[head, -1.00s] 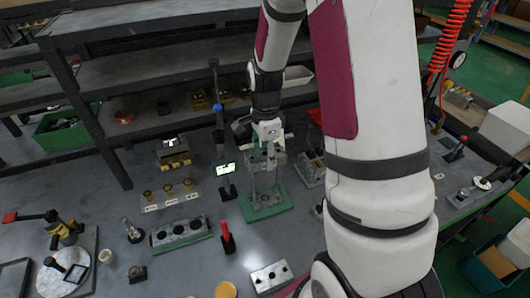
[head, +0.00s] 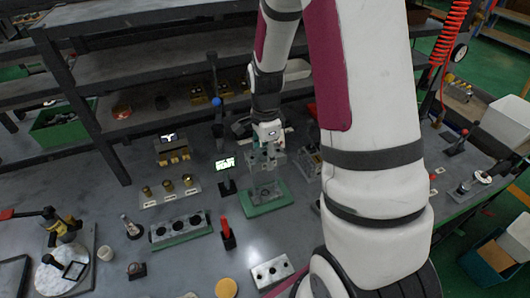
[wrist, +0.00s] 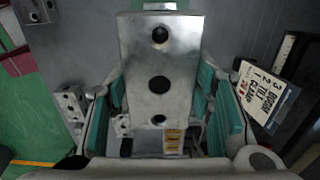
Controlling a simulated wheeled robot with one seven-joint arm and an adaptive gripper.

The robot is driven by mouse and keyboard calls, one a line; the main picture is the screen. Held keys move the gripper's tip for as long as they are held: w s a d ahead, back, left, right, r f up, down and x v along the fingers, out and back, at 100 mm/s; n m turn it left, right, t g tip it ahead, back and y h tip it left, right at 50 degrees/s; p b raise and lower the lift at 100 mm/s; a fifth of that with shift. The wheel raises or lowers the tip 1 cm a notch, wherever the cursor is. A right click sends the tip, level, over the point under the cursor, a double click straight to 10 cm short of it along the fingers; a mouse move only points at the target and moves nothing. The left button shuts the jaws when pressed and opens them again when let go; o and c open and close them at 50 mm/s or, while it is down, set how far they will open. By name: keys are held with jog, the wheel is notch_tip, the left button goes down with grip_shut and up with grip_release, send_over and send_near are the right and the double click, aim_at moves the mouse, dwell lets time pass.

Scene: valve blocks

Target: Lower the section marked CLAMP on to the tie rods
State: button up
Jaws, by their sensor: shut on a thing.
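My gripper (head: 267,143) is above the green base plate (head: 283,203) in the middle of the bench. It is shut on a grey metal section, seen in the wrist view (wrist: 160,60) between green finger pads. That section has dark round holes in its face and a small yellowish label near the gripper; I cannot read it. A grey block stands on the green plate below. The tie rods are hardly distinguishable now, and I cannot tell whether the held section is around them. A card (wrist: 266,96) listing BOOM, TILT and CLAMP lies at right in the wrist view.
A lit screen (head: 225,163) stands just left of the plate. Three brass parts on a pale strip (head: 168,197), a holed block (head: 180,229) and a red-handled tool (head: 227,231) are further left. Another holed block (head: 271,272) lies in front. Shelves rise behind.

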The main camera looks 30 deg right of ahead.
jog(key=shift+f+b, duration=2)
jog(key=shift+f, duration=2.95)
jog(key=o, duration=1.7)
jog(key=shift+c, duration=0.2)
notch_tip(320, 180, up, 12)
